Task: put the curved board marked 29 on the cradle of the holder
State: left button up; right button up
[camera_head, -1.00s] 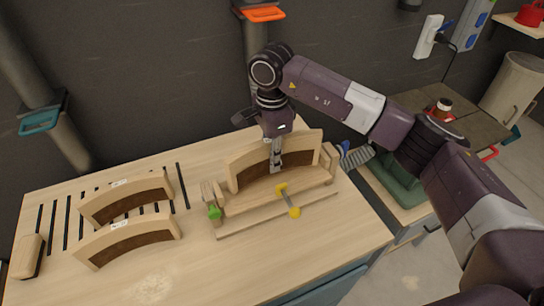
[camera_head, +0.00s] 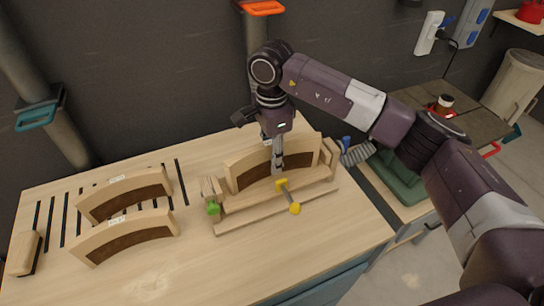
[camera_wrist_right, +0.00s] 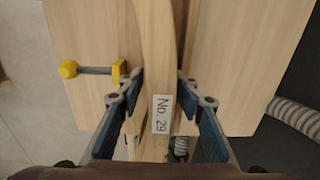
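The curved board marked 29 (camera_head: 245,173) is upright, arch up, between the end blocks of the wooden holder (camera_head: 240,221). Its "No. 29" label shows in the wrist view (camera_wrist_right: 161,115). Its lower edge is close behind the holder's front rail; I cannot tell whether it rests on the cradle. My right gripper (camera_head: 278,170) points down at the middle of the board. In the wrist view its fingers (camera_wrist_right: 161,80) lie on both sides of the board, their tips against its faces. My left gripper is not in view.
Two similar curved boards (camera_head: 125,195) (camera_head: 125,236) stand at the left by a slotted rack (camera_head: 52,220). A wooden block (camera_head: 25,253) lies at far left. The holder carries a yellow-ended clamp (camera_head: 288,196) and a green knob (camera_head: 213,209). The front of the table is clear.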

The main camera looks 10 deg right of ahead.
jog(key=shift+r+p, duration=0.65)
jog(key=shift+p, duration=0.05)
jog(key=shift+w+r, duration=0.15)
jog(key=shift+r, duration=0.15)
notch_tip(320, 180, up, 10)
jog(key=b, duration=0.4)
jog(key=shift+r, duration=0.65)
